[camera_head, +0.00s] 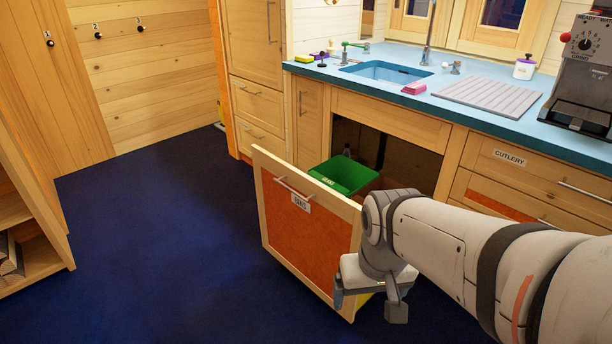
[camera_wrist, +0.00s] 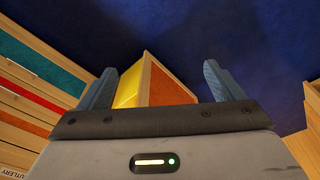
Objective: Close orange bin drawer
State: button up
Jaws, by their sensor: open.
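The orange bin drawer (camera_head: 306,240) is pulled well out from under the sink counter. Its front has an orange panel in a pale wood frame, a metal bar handle (camera_head: 293,189) and a BINS label. A green bin (camera_head: 344,174) stands inside it. I cannot tell whether the gripper touches the drawer.
The dark opening (camera_head: 405,159) behind the drawer sits under the sink (camera_head: 386,72). A cutlery drawer (camera_head: 535,170) is shut at right. A shelf unit (camera_head: 30,225) stands at far left. The blue floor (camera_head: 150,240) left of the drawer is clear.

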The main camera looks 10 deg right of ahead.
aim_at(310, 220)
jog(key=u, duration=1.4)
jog(key=i, duration=0.8)
jog(key=z, duration=1.35)
